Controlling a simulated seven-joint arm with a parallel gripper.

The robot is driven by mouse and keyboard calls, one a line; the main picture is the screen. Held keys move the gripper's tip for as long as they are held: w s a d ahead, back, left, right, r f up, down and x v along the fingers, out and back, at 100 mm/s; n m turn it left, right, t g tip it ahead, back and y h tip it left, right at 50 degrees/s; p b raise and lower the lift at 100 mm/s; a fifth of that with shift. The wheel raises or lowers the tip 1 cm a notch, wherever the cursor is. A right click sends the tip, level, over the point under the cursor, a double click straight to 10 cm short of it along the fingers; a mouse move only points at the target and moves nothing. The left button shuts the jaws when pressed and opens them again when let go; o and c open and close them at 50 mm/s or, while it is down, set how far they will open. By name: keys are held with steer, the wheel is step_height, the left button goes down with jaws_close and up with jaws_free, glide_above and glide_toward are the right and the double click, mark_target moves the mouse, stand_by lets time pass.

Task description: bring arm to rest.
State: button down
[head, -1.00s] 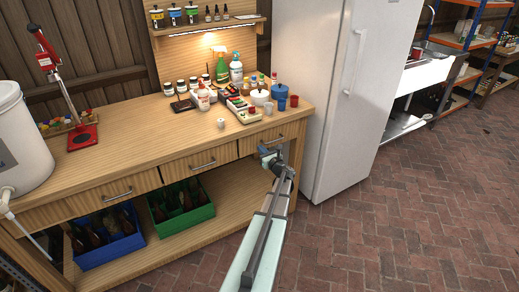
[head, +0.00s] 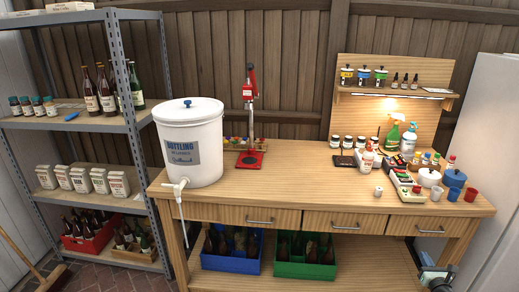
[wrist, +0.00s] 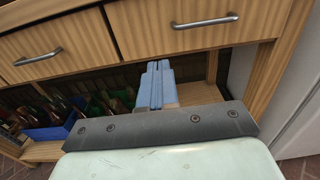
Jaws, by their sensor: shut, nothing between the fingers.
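My gripper (wrist: 155,82) shows in the wrist view with its two blue fingers together and nothing between them. It points toward the front of the wooden bench, below the drawer fronts. In the head view part of my gripper (head: 436,274) shows at the lower right edge, in front of the bench's right end. Most of my arm is outside that view. The wooden bench (head: 300,185) has a row of drawers with metal handles; a drawer front (wrist: 190,32) is close above the fingers in the wrist view. Whether the fingers touch anything cannot be told.
A green crate (head: 305,268) and a blue crate (head: 231,264) of bottles stand on the bench's lower shelf. A white bucket (head: 190,140), a red capper (head: 251,120) and small containers stand on top. A metal shelf (head: 140,118) is at left, a white fridge (head: 490,130) at right.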

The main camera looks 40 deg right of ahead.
steer(key=w+a+f+n+g+y, duration=0.2)
steer(key=a+f+n+g+y, duration=0.35)
steer(key=a+f+n, duration=0.7)
steer(key=w+a+f+n+g+y, duration=0.25)
steer(key=a+f+n+y, duration=0.65)
steer(key=a+n, duration=0.5)
steer(key=w+a+f+n+g+y, duration=0.1)
steer(key=w+a+f+n+g, duration=0.15)
steer(key=a, duration=0.65)
steer(key=w+a+f+n+g, duration=0.2)
steer(key=w+a+n+g, duration=0.1)
steer(key=a, duration=0.5)
steer(key=w+a+f+n+g+y, duration=0.1)
steer(key=w+a+f+n+g, duration=0.15)
steer(key=a, duration=0.65)
steer(key=a+f+n+g+h, duration=0.2)
steer(key=a+n, duration=0.8)
steer(key=a, duration=1.3)
steer(key=shift+w+a+f+g+h, duration=0.15)
steer(key=shift+w+f+g+h, duration=0.05)
steer(key=shift+g+h, duration=0.65)
